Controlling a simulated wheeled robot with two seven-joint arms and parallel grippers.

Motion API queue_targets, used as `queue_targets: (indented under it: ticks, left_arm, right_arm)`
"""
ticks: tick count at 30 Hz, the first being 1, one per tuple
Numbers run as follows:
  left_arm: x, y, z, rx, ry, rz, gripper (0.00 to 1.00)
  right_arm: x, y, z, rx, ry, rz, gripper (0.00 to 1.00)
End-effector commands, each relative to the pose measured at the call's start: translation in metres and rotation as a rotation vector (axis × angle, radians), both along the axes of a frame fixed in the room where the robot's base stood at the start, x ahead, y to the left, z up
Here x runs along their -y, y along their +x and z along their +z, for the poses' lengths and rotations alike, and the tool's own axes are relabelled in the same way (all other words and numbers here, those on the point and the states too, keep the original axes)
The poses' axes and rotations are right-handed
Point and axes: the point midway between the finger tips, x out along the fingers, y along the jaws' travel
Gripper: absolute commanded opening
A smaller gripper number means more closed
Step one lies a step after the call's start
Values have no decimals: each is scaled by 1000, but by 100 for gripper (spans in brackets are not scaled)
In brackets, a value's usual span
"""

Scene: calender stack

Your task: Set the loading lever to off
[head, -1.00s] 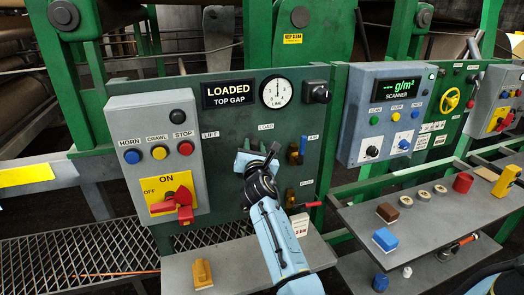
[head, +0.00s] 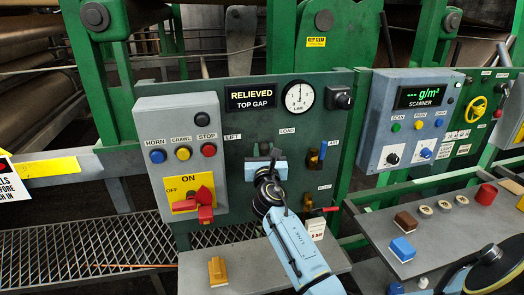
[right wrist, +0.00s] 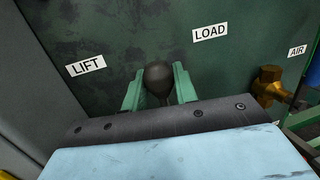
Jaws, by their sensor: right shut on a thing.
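The loading lever shows its dark rounded knob (right wrist: 157,77) in the right wrist view, just below and left of the LOAD label (right wrist: 210,32). My right gripper (right wrist: 157,88) has its two green fingers on either side of the knob and is shut on it. In the head view the right gripper (head: 265,163) is at the green panel (head: 232,170), below the LOAD label. The lever's shaft and slot are mostly hidden there by the gripper and wrist. The display (head: 251,98) above reads RELIEVED, TOP GAP. My left gripper is out of view.
A grey box (head: 182,115) with push buttons and a red rotary switch (head: 203,200) stands left of the gripper. Brass AIR valves with a blue handle (head: 323,150) are close on the right. A shelf with a yellow block (head: 217,271) lies below.

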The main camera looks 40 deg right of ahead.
Motion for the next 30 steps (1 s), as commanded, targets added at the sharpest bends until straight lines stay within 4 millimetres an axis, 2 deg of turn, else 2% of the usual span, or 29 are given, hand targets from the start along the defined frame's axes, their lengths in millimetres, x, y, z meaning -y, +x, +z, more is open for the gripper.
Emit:
queue_targets:
  ticks: [1, 2, 6, 7, 16, 20, 30]
  left_arm:
    - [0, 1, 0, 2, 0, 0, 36]
    - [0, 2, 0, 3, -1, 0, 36]
    - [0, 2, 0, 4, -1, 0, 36]
    - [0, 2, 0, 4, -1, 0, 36]
    - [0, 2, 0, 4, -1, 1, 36]
    - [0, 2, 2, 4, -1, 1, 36]
    - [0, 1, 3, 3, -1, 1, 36]
  right_arm:
    - [-1, 0, -1, -2, 1, 1, 0]
    - [-1, 0, -1, -2, 1, 1, 30]
    - [-1, 0, -1, -2, 1, 1, 48]
    - [-1, 0, -1, -2, 1, 1, 50]
    - [-1, -1, -1, -2, 0, 1, 50]
    - [-8, -10, -3, -2, 0, 1, 50]
    - [-48, -71, -13, -4, 1, 2, 50]
